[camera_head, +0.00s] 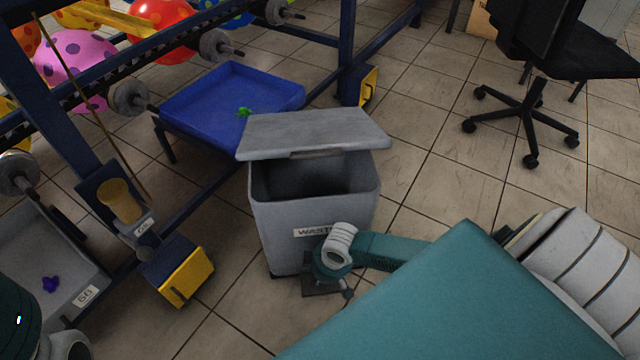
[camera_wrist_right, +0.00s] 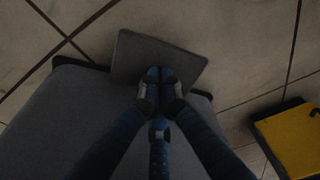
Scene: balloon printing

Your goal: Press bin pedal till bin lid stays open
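The grey waste bin (camera_head: 275,222) stands upright on the tiled floor. Its lid (camera_head: 315,132) is raised at the front, and the dark inside shows beneath it. The bin's pedal (camera_head: 318,289) is a dark plate low at the front, partly hidden by my right arm in the head view. The pedal also shows in the right wrist view (camera_wrist_right: 155,48). My right gripper (camera_wrist_right: 160,75) has its fingertips together over the pedal with nothing between them; they appear to touch it. My left arm shows at the lower left edge of the head view, its gripper out of frame.
A blue tray (camera_head: 215,98) stands behind the bin, holding a small green item. A grey tray (camera_head: 45,255) with a purple item is at left. Yellow-fronted boxes (camera_head: 187,277) sit by the dark rack. An office chair (camera_head: 530,115) stands at right. Floor between is clear.

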